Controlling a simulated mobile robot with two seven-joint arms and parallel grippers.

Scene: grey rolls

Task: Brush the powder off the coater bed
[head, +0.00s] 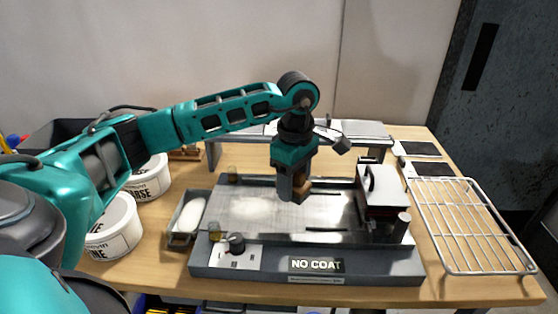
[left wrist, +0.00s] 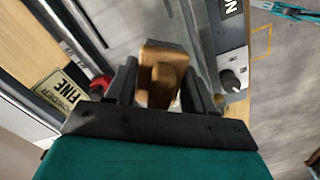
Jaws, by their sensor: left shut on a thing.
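The coater (head: 306,265) stands on the wooden table, with a "NO COAT" plate on its front. Its shiny metal bed (head: 330,232) carries pale powder (head: 245,208), mostly on the left and middle. My left gripper (head: 297,190) points down over the middle of the bed. It is shut on a brown wooden brush (left wrist: 160,68), whose block shows between the fingers in the left wrist view. The brush's bristles are hidden, so I cannot tell whether they touch the bed. My right gripper is not in view.
A grey tray with a white lump (head: 188,215) sits left of the bed. White tubs (head: 114,230) stand further left. A boxy carriage (head: 380,190) stands at the bed's right end. A wire rack (head: 470,225) lies right of the coater. A raised shelf (head: 355,130) runs behind.

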